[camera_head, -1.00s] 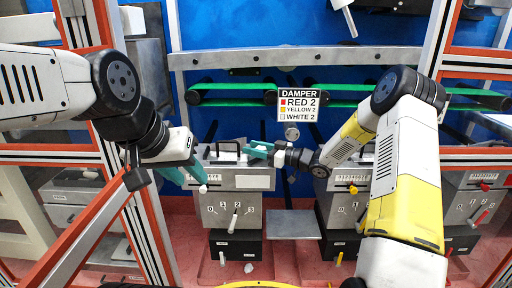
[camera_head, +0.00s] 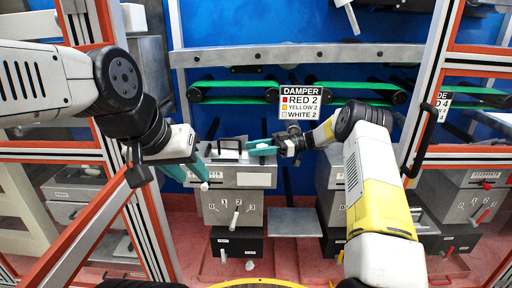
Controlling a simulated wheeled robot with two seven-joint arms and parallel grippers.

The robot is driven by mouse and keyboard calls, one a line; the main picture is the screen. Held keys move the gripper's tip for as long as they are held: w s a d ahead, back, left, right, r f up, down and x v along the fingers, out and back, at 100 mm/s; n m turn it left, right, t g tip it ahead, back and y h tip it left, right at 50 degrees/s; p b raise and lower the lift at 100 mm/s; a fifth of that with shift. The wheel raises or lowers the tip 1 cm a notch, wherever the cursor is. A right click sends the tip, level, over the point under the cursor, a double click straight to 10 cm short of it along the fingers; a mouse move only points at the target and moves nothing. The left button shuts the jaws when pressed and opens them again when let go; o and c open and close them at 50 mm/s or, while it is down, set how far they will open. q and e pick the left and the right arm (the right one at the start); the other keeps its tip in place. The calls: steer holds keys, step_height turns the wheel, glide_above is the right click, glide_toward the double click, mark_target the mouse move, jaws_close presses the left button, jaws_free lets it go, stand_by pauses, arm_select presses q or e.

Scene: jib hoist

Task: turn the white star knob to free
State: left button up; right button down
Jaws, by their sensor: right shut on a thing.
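The white star knob (camera_head: 204,186) shows small on the left part of the nearest grey box (camera_head: 250,202), too small to read its setting. My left gripper (camera_head: 189,173) is beside it, its teal fingers apart, one tip just above the knob. I cannot tell whether they touch. My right gripper (camera_head: 262,147) is over the right part of that box's top, near the black handle (camera_head: 229,145). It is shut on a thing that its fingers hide.
A white lever (camera_head: 234,218) stands on the box front by a numbered scale. A damper sign (camera_head: 301,101) hangs behind. A box with a red knob (camera_head: 487,186) stands at the right. Framing posts (camera_head: 151,225) flank the left side.

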steer(key=shift+r+g, duration=0.15)
steer(key=shift+g, duration=0.15)
steer(key=c, duration=0.8)
jaws_free()
steer(key=shift+c, duration=0.2)
steer(key=v, duration=0.7)
steer(key=shift+w+d, duration=0.15)
steer(key=shift+d, duration=0.25)
